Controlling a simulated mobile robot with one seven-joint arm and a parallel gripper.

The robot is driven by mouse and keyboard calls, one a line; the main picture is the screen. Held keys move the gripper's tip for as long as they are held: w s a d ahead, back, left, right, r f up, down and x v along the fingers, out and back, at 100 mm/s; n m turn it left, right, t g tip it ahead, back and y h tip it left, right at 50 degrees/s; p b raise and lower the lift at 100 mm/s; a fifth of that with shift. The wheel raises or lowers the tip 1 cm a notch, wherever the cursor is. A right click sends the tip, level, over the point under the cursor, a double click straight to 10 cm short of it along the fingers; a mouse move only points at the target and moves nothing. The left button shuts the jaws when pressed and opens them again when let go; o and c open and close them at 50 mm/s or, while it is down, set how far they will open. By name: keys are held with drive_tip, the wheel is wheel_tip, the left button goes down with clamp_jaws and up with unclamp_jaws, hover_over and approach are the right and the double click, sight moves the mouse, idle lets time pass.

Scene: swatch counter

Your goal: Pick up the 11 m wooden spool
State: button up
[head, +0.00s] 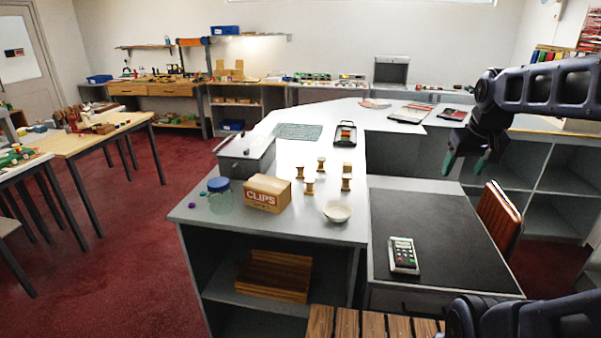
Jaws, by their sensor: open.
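Several small wooden spools stand upright on the white counter (310,222) in the head view. One is at the back (321,163), one at the left (300,171), one at the front (309,187), and two close together at the right (346,183). Their labels are too small to read, so I cannot tell which is the 11 m spool. My gripper (464,163) hangs open and empty at the right, above and beyond the dark desk top, well apart from the spools.
A CLIPS box (267,193), a jar with a blue lid (220,194) and a white bowl (337,211) stand near the spools. A grey bin (246,155) and black tray (345,134) are behind. A calculator (403,255) lies on the dark desk (440,225).

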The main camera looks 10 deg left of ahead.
drive_tip(key=w+a+r+n+g, duration=0.1)
drive_tip(key=w+a+r+n, duration=0.1)
drive_tip(key=w+a, duration=0.35)
drive_tip(key=w+a+r+n, duration=0.2)
drive_tip(key=w+n, duration=0.1)
drive_tip(key=w, duration=0.5)
drive_tip(key=n+g, duration=0.3)
drive_tip(key=n, duration=0.9)
hover_over(300, 165)
drive_tip(key=f, duration=1.9)
drive_tip(key=shift+w+d+f, duration=0.2)
drive_tip(key=shift+d+f, duration=0.1)
drive_tip(key=shift+d, duration=0.05)
drive_tip(key=shift+a+f, duration=0.15)
drive_tip(key=shift+f, duration=0.3)
wheel_tip(300, 165, down, 10)
drive_tip(key=shift+a+f, duration=0.1)
drive_tip(key=shift+a, duration=0.05)
drive_tip(key=c, duration=1.1)
